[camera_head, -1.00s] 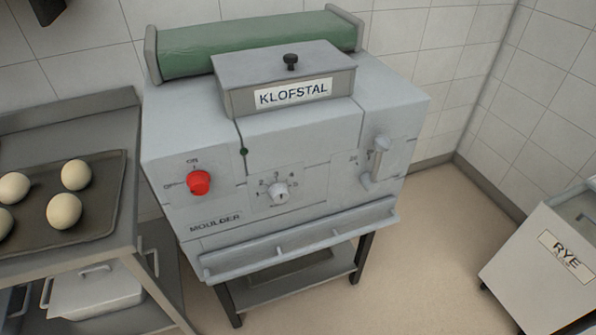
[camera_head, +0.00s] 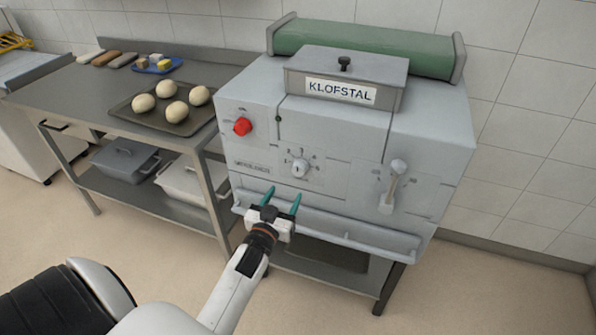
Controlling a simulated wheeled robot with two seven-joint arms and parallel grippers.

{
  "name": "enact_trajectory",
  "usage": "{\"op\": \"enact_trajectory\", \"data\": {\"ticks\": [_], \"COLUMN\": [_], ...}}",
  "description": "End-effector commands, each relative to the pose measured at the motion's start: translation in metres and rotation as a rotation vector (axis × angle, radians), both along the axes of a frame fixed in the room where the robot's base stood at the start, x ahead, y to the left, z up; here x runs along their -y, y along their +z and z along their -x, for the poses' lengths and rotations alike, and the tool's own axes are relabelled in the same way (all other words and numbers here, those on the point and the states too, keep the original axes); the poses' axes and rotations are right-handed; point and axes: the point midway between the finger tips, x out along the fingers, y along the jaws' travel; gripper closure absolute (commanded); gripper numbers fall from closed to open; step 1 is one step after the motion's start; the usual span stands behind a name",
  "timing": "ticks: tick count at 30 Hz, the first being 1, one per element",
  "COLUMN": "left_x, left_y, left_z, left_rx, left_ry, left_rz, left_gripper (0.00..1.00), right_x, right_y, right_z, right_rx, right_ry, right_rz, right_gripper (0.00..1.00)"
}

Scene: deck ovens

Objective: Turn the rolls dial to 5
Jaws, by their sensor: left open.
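The grey moulder (camera_head: 350,135), labelled KLOFSTAL, stands against the tiled wall. Its small white rolls dial (camera_head: 300,169) sits in the middle of the front panel, with markings around it that are too small to read surely. A red knob (camera_head: 242,126) is to its upper left and a lever handle (camera_head: 393,187) to its right. My left gripper (camera_head: 282,201) is open and empty, in front of the panel just below the dial, apart from it. Its teal fingertips point up toward the panel. My right gripper is not in view.
A ledge (camera_head: 340,233) runs along the moulder's lower front, close to my left gripper. A steel table (camera_head: 75,99) at left bears a tray (camera_head: 186,129) with several dough balls and a blue board (camera_head: 157,67). Lidded containers (camera_head: 125,158) stand below. Floor at right is clear.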

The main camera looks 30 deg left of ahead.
Motion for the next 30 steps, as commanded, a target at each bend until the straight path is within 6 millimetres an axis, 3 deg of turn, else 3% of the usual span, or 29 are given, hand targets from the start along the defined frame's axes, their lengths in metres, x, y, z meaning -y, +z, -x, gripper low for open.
{"op": "enact_trajectory", "data": {"ticks": [8, 15, 21, 29, 30], "left_x": [-0.013, -0.022, -0.024, -0.025, -0.025], "left_y": [0.001, 0.000, -0.001, -0.001, -0.001], "left_z": [-0.055, -0.092, -0.104, -0.104, -0.104], "left_rx": [0.000, -0.002, -0.003, -0.003, -0.004], "left_ry": [-0.001, -0.001, -0.001, -0.001, -0.001], "left_rz": [-0.001, -0.001, 0.000, 0.000, 0.000], "left_gripper": [0.41, 0.41, 0.41, 0.41, 0.46], "right_x": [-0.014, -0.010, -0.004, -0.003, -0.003], "right_y": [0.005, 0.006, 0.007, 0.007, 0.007], "right_z": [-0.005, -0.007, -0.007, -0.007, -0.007], "right_rx": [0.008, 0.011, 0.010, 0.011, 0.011], "right_ry": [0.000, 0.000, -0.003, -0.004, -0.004], "right_rz": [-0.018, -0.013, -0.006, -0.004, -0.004], "right_gripper": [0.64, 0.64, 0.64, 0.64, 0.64]}}
